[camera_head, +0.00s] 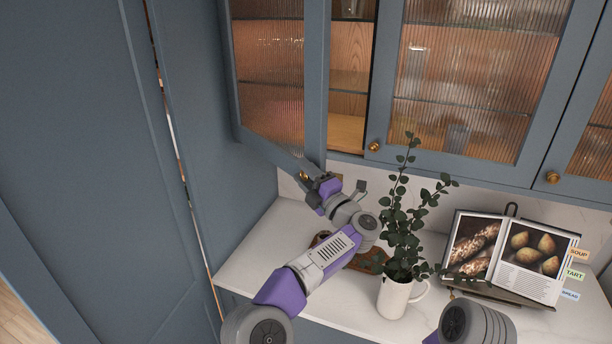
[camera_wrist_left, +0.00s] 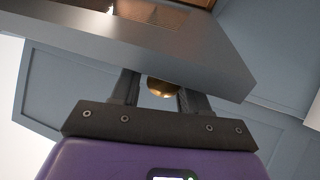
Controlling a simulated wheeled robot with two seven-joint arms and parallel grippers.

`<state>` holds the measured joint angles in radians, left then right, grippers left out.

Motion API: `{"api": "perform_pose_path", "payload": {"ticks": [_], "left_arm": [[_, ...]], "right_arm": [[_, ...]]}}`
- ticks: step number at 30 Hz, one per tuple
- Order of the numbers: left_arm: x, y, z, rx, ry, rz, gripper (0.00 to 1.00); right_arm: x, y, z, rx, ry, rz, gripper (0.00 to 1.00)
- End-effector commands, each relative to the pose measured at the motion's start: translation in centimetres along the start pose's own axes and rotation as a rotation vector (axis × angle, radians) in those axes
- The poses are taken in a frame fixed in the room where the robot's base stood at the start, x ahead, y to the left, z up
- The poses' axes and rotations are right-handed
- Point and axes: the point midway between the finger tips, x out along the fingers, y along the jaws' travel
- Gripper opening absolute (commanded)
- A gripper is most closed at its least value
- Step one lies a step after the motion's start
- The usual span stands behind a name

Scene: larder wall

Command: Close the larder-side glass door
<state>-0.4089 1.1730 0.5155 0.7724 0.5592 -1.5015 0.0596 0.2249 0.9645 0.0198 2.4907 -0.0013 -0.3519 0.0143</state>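The larder-side glass door (camera_head: 267,75), a blue frame with ribbed glass, hangs ajar at the upper left in the head view. Its free edge stands out from the cabinet, with the wooden interior (camera_head: 350,55) showing beside it. Its brass knob (camera_head: 303,175) is low on the free edge. My left gripper (camera_head: 313,185) is at this knob. In the left wrist view the knob (camera_wrist_left: 161,88) shows between the two parted fingers of my left gripper (camera_wrist_left: 160,92), with slight gaps beside it; firm contact is not visible. My right gripper is out of view.
A white jug (camera_head: 394,298) with a leafy plant (camera_head: 402,225) stands right of my left arm. The middle glass door (camera_head: 470,85) is shut. A tall blue panel (camera_head: 205,120) stands at left.

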Motion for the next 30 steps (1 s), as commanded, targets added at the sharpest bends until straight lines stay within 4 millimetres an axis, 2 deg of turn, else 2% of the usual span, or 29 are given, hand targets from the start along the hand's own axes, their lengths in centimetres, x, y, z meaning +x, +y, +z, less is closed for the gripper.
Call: {"api": "perform_pose_path", "payload": {"ticks": [1, 3, 12, 14, 24, 30], "left_arm": [[0.0, -0.1, 0.0, 0.001, 0.000, -0.001, 0.53], [0.0, -0.1, 0.0, 0.002, 0.000, -0.002, 0.59], [-0.5, -0.3, 0.1, 0.003, -0.003, -0.004, 0.59], [-1.1, -0.3, 0.2, 0.002, -0.004, -0.003, 0.59], [-6.4, -0.3, 0.1, 0.001, -0.003, -0.002, 0.59], [-7.6, -0.2, 0.0, 0.002, -0.001, -0.003, 0.59]], "right_arm": [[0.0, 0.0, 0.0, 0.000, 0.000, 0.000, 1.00], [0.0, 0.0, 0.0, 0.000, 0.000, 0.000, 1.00], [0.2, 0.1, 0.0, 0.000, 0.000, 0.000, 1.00], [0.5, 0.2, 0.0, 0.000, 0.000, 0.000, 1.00], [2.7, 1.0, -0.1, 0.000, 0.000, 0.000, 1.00], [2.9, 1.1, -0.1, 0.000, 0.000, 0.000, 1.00]]}}
